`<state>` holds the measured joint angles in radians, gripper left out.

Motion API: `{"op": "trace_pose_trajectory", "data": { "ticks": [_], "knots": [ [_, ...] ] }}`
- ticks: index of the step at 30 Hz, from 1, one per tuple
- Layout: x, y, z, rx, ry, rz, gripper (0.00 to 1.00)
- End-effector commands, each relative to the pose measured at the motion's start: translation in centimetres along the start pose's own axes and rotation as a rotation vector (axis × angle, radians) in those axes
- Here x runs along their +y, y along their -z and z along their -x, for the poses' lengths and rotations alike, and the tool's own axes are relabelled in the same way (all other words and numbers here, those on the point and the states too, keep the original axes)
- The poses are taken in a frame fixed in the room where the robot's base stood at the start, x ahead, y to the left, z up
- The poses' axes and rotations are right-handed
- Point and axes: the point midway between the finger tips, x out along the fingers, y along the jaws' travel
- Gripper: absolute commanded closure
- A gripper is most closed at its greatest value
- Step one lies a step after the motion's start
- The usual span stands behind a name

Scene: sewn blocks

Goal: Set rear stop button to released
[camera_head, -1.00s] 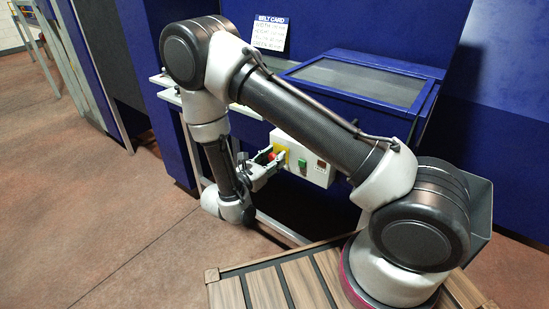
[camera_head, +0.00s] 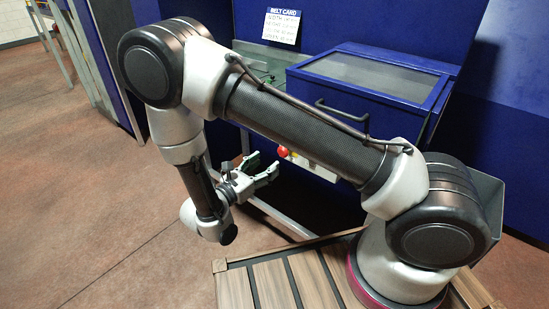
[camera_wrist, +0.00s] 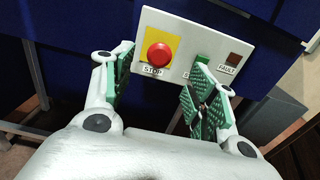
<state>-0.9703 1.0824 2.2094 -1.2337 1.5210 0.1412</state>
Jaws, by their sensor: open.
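The red stop button (camera_wrist: 160,54) is a round knob on a yellow square marked STOP, on the white control box (camera_wrist: 188,28). The button stands out from the plate; I cannot tell whether it is latched. In the head view the button (camera_head: 282,152) shows just beyond my fingertips, and my arm hides most of the box. My gripper (camera_head: 266,168) is open and empty, in front of the box and apart from the button. In the wrist view its green-padded fingers (camera_wrist: 160,66) appear on either side of and below the button.
The box also bears a dark FAULT indicator (camera_wrist: 233,58) and a green part partly behind my right finger. A blue machine with a grey-topped lid (camera_head: 385,75) and a belt card (camera_head: 282,25) stands behind. Metal frame legs (camera_head: 275,215) are below. Floor at left is clear.

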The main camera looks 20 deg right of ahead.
Motion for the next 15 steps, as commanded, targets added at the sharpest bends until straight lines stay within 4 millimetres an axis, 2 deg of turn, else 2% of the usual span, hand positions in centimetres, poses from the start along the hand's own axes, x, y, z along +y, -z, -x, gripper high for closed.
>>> {"op": "trace_pose_trajectory", "data": {
  "ticks": [3, 6, 15],
  "knots": [
    [0.1, 0.0, 1.7, 0.0, -0.003, -0.001, 0.43],
    [0.0, 0.0, 2.5, 0.0, 0.0, 0.0, 0.43],
    [0.0, 0.0, 2.7, 0.0, 0.0, 0.0, 0.43]
  ]
}}
